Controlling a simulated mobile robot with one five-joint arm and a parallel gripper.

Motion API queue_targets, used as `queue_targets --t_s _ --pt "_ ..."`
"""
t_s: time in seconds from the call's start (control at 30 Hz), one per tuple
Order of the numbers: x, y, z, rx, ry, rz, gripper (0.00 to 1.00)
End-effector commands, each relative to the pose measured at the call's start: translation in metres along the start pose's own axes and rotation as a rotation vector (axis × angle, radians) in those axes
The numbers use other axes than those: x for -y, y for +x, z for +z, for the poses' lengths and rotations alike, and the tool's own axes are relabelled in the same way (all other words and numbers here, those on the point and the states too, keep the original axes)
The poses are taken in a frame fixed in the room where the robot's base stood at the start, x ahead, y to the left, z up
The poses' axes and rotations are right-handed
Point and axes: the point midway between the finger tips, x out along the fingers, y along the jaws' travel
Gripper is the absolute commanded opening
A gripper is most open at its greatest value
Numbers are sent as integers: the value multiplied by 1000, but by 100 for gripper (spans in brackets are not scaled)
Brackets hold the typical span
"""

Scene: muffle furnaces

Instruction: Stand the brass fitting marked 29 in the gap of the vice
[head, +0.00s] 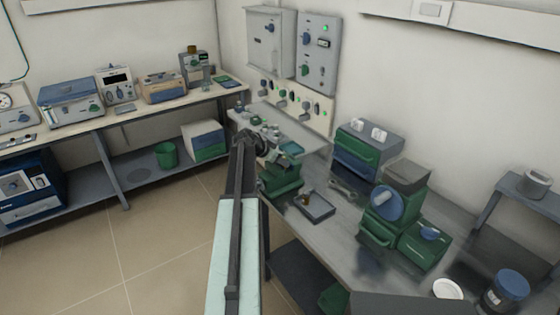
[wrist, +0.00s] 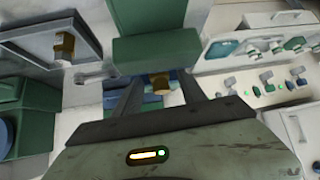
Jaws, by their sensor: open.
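A green block-shaped thing (head: 281,181), which looks like the vice, stands on the right-hand bench at its near left edge. In the wrist view large green blocks (wrist: 155,50) fill the top middle. My gripper (head: 262,148) is close to it, at the end of my outstretched arm. In the wrist view my gripper (wrist: 160,92) is open, its two dark fingers apart. A brass fitting (wrist: 160,83) shows between the fingers, at the green block's edge; I cannot tell whether it is in the gap or touched. No number is readable.
Another brass piece (head: 306,198) stands in a dark tray (head: 318,210); the tray also shows in the wrist view (wrist: 28,32). A spanner-like tool (head: 342,187) lies beside it. Green machines (head: 405,205) stand to the right. A switch panel (head: 292,105) is on the wall behind.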

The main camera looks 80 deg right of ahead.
Motion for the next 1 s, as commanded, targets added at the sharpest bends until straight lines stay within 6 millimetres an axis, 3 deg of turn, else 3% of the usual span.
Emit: queue_targets --t_s 0.17,0.5,0.63,0.9,1.0 --pt "-1 -29 -4 0 -2 -1 49" --pt "-1 -111 -6 -1 -2 -1 49" --pt "-1 -122 -3 -1 -1 1 49" --pt "-1 -120 0 -1 0 1 49" --pt "10 -132 15 13 -33 -16 49"
